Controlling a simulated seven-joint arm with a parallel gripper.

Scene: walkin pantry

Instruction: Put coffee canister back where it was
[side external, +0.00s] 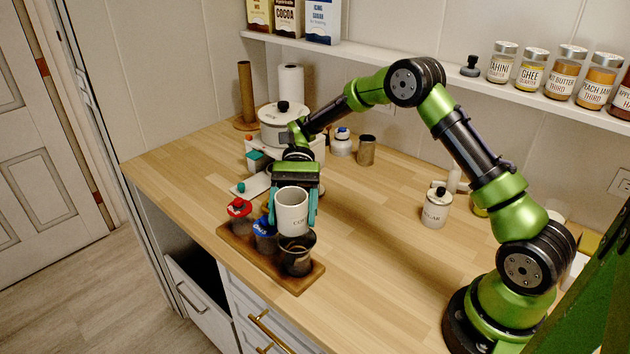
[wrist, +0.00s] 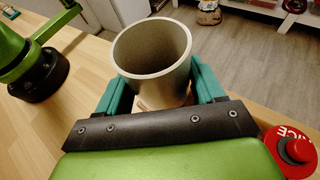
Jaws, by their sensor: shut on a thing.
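A blue-lidded jar (side external: 264,232) and a red-lidded jar (side external: 239,210) share the tray, left of the dark jar. A white sugar canister (side external: 435,211) stands to the right. A white pot (side external: 283,127) is behind. The counter between tray and sugar canister is clear.

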